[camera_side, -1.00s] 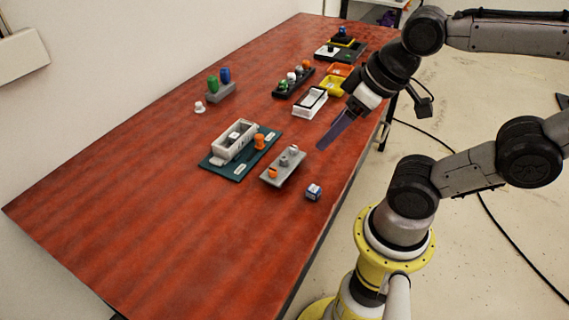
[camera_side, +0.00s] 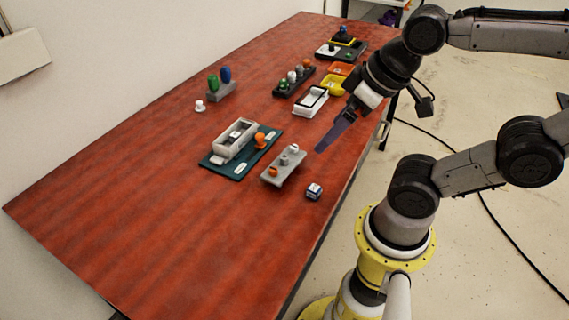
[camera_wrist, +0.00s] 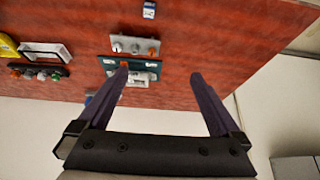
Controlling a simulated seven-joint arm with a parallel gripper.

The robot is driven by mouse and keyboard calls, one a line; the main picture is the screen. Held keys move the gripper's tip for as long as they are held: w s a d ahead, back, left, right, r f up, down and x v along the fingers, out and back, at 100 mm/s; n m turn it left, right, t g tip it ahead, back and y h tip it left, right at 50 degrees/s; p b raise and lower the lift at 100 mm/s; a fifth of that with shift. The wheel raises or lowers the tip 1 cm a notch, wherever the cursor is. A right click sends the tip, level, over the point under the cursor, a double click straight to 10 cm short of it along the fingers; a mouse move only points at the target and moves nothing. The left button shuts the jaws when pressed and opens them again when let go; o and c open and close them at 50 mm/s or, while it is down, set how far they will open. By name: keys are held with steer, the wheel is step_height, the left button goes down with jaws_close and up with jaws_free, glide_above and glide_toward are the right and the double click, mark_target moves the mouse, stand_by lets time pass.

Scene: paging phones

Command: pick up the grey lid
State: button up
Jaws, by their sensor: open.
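A grey rack (camera_side: 272,181) near the table's right edge carries small round pieces. I cannot tell for sure which is the grey lid. The rack (camera_wrist: 123,39) also shows at the upper middle of the wrist view. My gripper (camera_side: 325,146) is open and empty, above the table to the right of the rack in the side view.
A teal board (camera_side: 228,170) with an open pale box (camera_side: 218,157) and an orange piece lies left of the rack. A small white-and-blue cube (camera_side: 313,192) is close by. A white-framed tray (camera_side: 310,110), dark rack (camera_side: 283,94) and yellow bin (camera_side: 331,87) stand farther back. The near-left table is clear.

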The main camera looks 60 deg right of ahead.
steer(key=n+g, duration=0.6)
steer(key=n, duration=1.1)
glide_above(284, 157)
step_height(284, 157, down, 13)
steer(key=shift+s+a, duration=0.1)
steer(key=shift+a, duration=0.05)
steer(key=shift+d+f, duration=0.2)
steer(key=shift+f, duration=2.7)
